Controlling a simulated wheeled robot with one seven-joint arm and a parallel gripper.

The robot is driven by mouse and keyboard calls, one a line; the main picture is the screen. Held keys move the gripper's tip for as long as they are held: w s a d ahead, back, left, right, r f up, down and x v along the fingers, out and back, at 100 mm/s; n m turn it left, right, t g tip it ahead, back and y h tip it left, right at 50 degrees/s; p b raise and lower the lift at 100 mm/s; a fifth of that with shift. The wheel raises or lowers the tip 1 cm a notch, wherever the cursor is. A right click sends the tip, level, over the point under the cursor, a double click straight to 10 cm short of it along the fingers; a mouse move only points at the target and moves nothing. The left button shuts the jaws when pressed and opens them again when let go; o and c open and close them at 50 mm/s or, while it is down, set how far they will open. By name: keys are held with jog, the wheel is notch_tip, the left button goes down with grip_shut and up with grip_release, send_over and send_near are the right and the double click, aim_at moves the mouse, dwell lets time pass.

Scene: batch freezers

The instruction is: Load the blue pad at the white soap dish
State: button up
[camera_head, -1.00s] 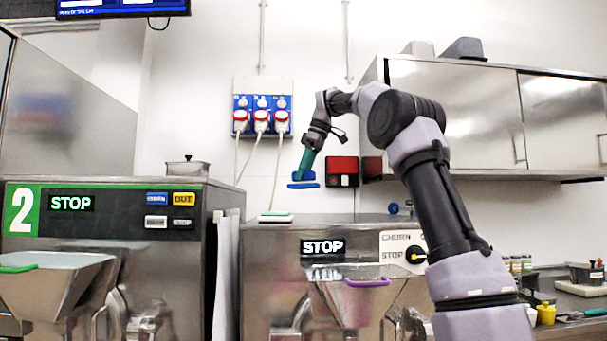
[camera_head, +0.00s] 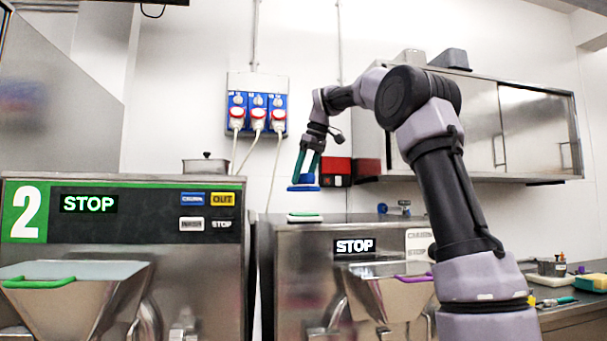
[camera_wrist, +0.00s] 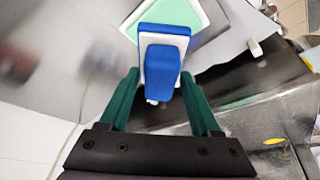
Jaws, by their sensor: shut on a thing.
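My gripper (camera_head: 307,168) has green fingers and is shut on the blue pad (camera_head: 303,187), holding it in the air above the top of the middle machine. In the wrist view the blue pad (camera_wrist: 165,35) has a raised blue block and a white layer between the green fingers (camera_wrist: 158,92). A flat white piece with a light green top (camera_head: 305,217), perhaps the white soap dish, lies on the machine top below the pad, apart from it. In the wrist view its white edge and green face (camera_wrist: 213,25) show beyond the pad, which partly hides them.
Machine 2 (camera_head: 120,235) stands at left with a steel hopper (camera_head: 75,290). The middle machine (camera_head: 300,265) shows STOP. A lidded pot (camera_head: 206,166) stands behind machine 2. Wall cabinets (camera_head: 500,125) are at right. A counter at far right holds a yellow and green sponge (camera_head: 592,283).

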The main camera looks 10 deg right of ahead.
jog(key=shift+f, duration=2.55)
jog(key=shift+f, duration=0.65)
jog(key=shift+r, duration=3.6)
jog(key=shift+s, duration=0.1)
